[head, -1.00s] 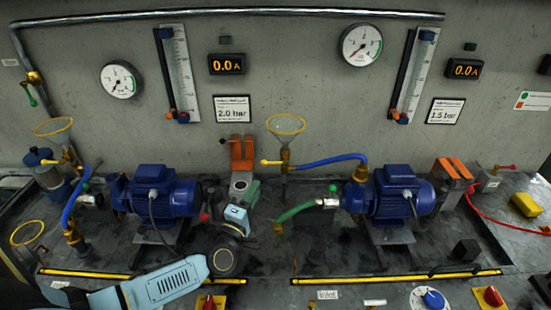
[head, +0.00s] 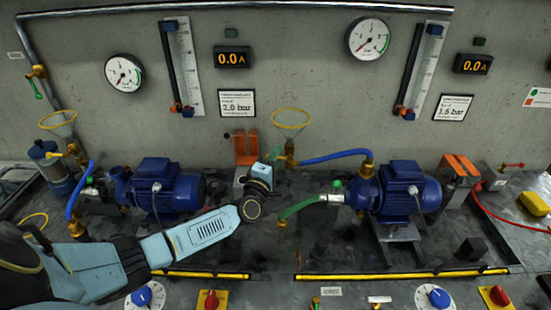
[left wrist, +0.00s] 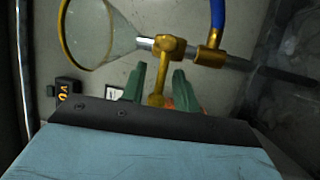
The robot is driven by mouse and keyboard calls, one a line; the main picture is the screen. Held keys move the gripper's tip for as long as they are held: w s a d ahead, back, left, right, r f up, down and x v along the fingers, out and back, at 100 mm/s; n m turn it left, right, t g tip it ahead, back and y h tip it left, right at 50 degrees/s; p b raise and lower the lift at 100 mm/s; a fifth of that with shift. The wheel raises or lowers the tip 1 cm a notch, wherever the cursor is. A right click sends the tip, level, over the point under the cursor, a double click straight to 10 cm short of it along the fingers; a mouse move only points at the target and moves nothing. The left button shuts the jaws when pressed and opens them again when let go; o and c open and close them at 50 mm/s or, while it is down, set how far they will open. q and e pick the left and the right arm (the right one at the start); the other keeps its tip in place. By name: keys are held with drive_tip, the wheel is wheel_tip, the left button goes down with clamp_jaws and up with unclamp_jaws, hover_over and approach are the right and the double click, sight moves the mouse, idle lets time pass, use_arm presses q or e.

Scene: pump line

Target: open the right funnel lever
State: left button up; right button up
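The right funnel (head: 291,119) has a yellow rim and stands over a brass valve between the two pumps; its clear cone also shows in the left wrist view (left wrist: 98,38). The yellow right funnel lever (left wrist: 158,88) sticks out from the brass valve body (left wrist: 169,47) toward my gripper. My left gripper (left wrist: 158,86) has green fingers, one on each side of the lever. The fingers are apart, with gaps visible beside the lever. In the head view my left gripper (head: 274,154) is at the valve's left side and mostly hides the lever. My right gripper is not in view.
A blue hose (head: 335,156) runs from the valve to the right blue pump (head: 402,189). The left pump (head: 158,186) stands behind my left forearm. An orange block (head: 246,146) is just behind my gripper.

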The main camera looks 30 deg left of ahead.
use_arm(q)
drive_tip(key=c, duration=0.5)
clamp_jaws()
